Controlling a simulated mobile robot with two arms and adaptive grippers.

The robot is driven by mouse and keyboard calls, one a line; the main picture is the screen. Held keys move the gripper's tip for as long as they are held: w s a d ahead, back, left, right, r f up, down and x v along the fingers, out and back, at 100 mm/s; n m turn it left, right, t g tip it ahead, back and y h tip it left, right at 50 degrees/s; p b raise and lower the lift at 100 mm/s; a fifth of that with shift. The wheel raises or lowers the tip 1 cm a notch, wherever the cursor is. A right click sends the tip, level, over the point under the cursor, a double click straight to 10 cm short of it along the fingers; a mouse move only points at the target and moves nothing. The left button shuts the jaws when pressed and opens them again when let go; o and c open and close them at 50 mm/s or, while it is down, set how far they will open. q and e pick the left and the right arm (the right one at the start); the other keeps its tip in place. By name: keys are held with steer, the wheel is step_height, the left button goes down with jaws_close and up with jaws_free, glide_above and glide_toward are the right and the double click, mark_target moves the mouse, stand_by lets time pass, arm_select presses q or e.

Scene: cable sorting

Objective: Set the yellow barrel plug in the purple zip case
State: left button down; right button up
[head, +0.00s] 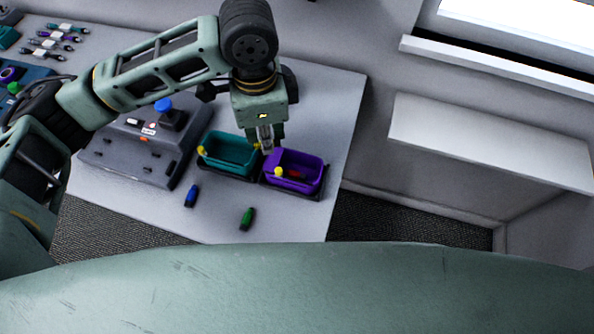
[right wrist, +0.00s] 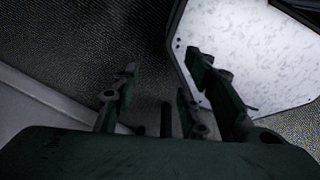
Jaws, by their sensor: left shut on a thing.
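The purple zip case (head: 318,184) stands open on the table, with a red item (head: 296,174) inside and a small yellow piece (head: 278,171) at its left side. My left gripper (head: 266,147) is shut above the gap between the purple case and the teal case. A small bit of yellow (head: 257,146) shows at its fingertips, apparently the yellow barrel plug, mostly hidden by the fingers. My right gripper (right wrist: 160,95) shows in the right wrist view with its fingers apart and nothing between them.
The teal case (head: 232,170) stands left of the purple one, with a yellow piece (head: 202,151) at its left side. A blue plug (head: 191,196) and a green plug (head: 247,218) lie in front. A grey device (head: 130,165) is at left. The table right of the purple case is clear.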

mark_target(292, 165)
arm_select(q)
steer(key=d+f+m, duration=0.2)
steer(key=m, duration=0.1)
steer(key=d+f+m+p, duration=0.1)
steer(key=d+f+m, duration=0.1)
steer(key=f, duration=0.1)
steer(key=shift+s+d+f+m, duration=0.15)
steer(key=shift+d+f+m, duration=0.2)
steer(key=shift+m, duration=0.05)
step_height(292, 165, down, 4)
steer(key=shift+r+p, duration=0.25)
steer(key=shift+p, duration=0.35)
steer(key=shift+f, duration=0.4)
arm_select(e)
steer(key=a+r, duration=0.2)
steer(key=shift+w+a+r, duration=0.1)
steer(key=shift+a+r, duration=0.15)
steer(key=shift+a, duration=0.05)
arm_select(q)
steer(key=shift+f, duration=0.2)
